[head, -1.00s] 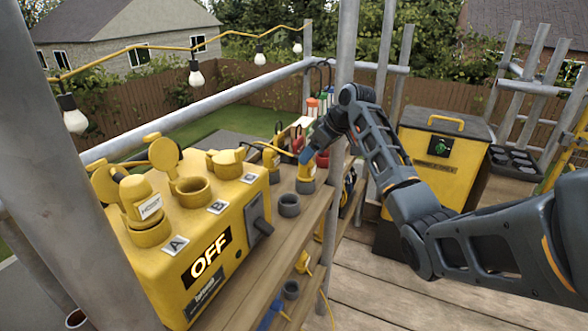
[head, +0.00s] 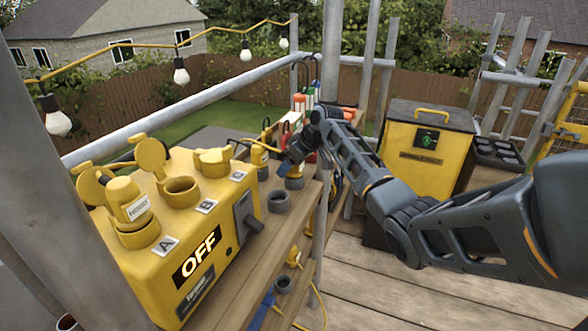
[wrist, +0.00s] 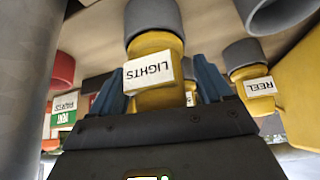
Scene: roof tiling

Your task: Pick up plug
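A yellow plug labelled LIGHTS (wrist: 155,88) stands between my fingers in the wrist view, where its label is upside down. Its grey end is toward the shelf surface. My gripper (wrist: 160,88) has one blue finger on each side of it, with a narrow gap visible on the right; contact on the left is unclear. In the head view my gripper (head: 286,166) is at this plug (head: 295,181) on the upper shelf, partly hiding it. A second yellow plug labelled REEL (wrist: 258,86) stands to the right in the wrist view.
A yellow power box (head: 205,235) reading OFF, with a HOIST plug (head: 130,203) in it, stands left. An empty grey holder (head: 279,201) is in front of my gripper. A metal post (head: 330,50) rises close behind. Red and green items (wrist: 63,115) are nearby.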

